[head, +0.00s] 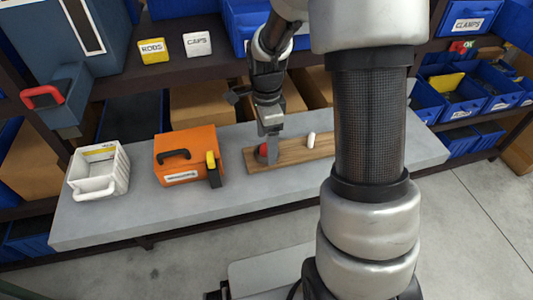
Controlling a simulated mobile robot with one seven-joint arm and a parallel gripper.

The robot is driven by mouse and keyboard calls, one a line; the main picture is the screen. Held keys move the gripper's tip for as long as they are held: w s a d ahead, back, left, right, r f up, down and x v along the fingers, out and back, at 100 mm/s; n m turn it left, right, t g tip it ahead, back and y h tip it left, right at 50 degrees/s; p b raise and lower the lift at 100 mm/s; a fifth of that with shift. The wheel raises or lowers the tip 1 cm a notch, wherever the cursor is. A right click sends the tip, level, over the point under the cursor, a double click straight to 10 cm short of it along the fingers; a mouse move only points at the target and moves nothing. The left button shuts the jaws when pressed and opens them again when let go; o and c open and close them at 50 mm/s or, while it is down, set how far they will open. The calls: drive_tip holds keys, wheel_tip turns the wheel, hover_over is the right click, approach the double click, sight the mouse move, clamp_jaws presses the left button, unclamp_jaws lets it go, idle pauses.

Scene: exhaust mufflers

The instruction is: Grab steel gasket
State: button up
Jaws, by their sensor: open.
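My gripper (270,152) points down over the left part of a wooden board (290,151) on the grey bench. It is open. A small red round thing (263,150) shows right beside the fingers, partly covered by them; I cannot tell whether they touch it. A small white cylinder (311,139) stands on the board to the right of the gripper. I cannot make out a steel gasket; it may be hidden behind the gripper or arm, or be too small to see.
An orange case (188,153) with a black handle stands left of the board, with a yellow and black item (212,170) at its front corner. A white basket (99,174) is farther left. The bench (150,215) is bare along its front. Shelves with blue bins (489,87) stand behind.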

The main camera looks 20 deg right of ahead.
wheel_tip(320, 180, down, 2)
drive_tip(key=shift+c, duration=0.3)
drive_tip(key=c, duration=1.1)
drive_tip(key=shift+r, duration=0.15)
